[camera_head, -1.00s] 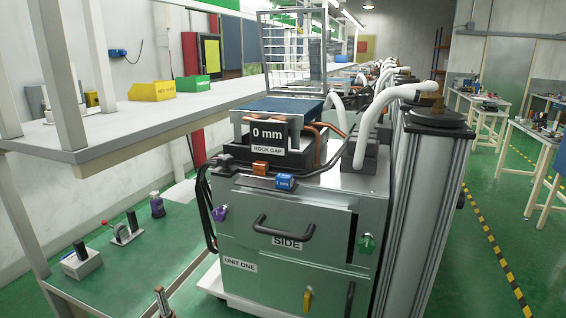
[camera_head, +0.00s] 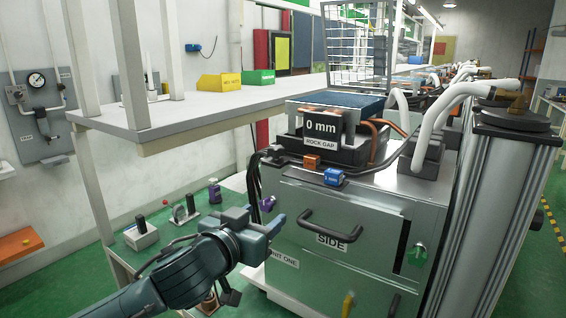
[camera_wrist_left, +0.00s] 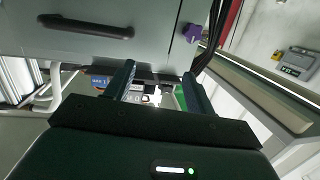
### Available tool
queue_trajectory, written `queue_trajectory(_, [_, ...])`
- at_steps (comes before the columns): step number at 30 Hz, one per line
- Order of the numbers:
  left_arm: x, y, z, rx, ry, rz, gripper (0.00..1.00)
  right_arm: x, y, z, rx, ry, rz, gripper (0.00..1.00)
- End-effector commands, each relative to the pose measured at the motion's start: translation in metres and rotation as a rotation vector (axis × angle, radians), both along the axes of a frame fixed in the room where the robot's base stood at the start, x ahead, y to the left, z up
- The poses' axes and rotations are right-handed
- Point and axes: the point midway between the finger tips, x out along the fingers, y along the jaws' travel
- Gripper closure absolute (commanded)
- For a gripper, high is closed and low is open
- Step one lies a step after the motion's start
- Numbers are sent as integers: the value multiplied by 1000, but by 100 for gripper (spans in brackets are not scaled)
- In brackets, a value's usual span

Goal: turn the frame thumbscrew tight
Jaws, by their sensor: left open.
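A grey cabinet (camera_head: 300,225) marked UNIT ONE carries several coloured knobs. A purple knob (camera_head: 267,203) is on its left edge, a green knob (camera_head: 418,255) at its right and a yellow one (camera_head: 348,304) low down. I cannot tell which is the frame thumbscrew. My left gripper (camera_head: 264,217) is in front of the cabinet's left side, just below the purple knob in the picture. In the left wrist view my left gripper (camera_wrist_left: 160,76) is open, with nothing between its fingers; the purple knob (camera_wrist_left: 190,56) is beside the right-hand finger, apart from the finger gap. My right gripper is not in view.
A black handle (camera_head: 330,228) sticks out of the cabinet front. A display (camera_head: 322,128) on top reads 0 mm. Black cables (camera_head: 253,185) hang at the cabinet's left edge. A white bench (camera_head: 215,112) with bins stands behind left; a silver column (camera_head: 490,200) stands right.

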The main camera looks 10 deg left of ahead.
Motion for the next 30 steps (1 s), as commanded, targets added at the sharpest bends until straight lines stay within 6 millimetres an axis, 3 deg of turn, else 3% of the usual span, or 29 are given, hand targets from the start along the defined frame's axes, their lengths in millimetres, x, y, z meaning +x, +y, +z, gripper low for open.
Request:
queue_trajectory(1, [1,8,24,2,-42,26,45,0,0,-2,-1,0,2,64])
queue_trajectory(3, [0,16,46,-10,-78,57,45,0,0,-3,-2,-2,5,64])
queue_trajectory(9, [-3,29,77,-37,-126,108,45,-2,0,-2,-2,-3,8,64])
queue_trajectory(14, [9,29,81,-41,-128,113,45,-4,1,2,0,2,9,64])
queue_trajectory(30, [109,19,81,-40,-129,111,45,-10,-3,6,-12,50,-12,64])
